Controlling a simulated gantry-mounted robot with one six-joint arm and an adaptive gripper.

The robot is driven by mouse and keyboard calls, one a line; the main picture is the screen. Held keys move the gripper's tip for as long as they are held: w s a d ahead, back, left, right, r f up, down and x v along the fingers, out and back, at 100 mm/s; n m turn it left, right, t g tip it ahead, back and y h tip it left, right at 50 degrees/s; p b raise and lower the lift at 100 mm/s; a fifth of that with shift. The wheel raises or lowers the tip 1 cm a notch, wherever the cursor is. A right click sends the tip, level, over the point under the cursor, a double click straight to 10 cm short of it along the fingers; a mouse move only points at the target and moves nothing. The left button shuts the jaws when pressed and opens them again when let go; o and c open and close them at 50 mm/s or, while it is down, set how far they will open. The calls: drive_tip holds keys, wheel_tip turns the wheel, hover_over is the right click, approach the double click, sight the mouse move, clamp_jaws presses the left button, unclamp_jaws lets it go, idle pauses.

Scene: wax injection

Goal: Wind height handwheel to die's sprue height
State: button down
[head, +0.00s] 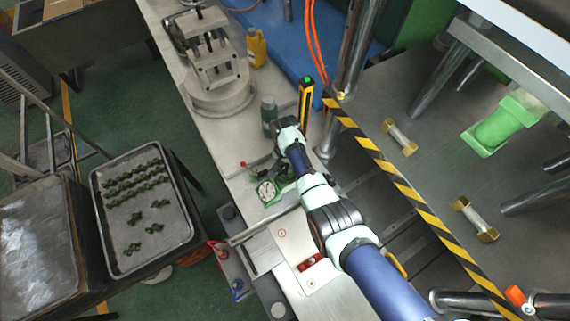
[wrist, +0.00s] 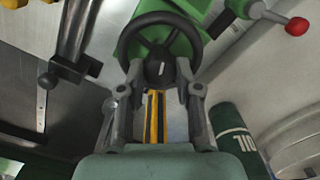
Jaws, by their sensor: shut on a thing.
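The black handwheel (wrist: 160,18) with spokes and a dark hub is on a green machine body (wrist: 193,12) in the wrist view. My gripper (wrist: 158,74) has one finger on each side of the hub, at the lower part of the wheel, and is shut on it.
The green oil bottle (head: 269,108) stands close to my gripper and shows in the wrist view (wrist: 236,140). A yellow-black post (head: 306,101) is close on the right. A red-ball lever (wrist: 297,26) sticks out.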

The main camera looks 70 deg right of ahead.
sight(284, 166)
drive_tip(key=n, duration=1.3)
idle(0.5)
drive_tip(key=shift+r, duration=0.1)
drive_tip(key=c, duration=0.8)
unclamp_jaws()
wheel_tip(284, 166, up, 12)
drive_tip(key=shift+f, duration=0.1)
drive_tip(key=shift+w, duration=0.1)
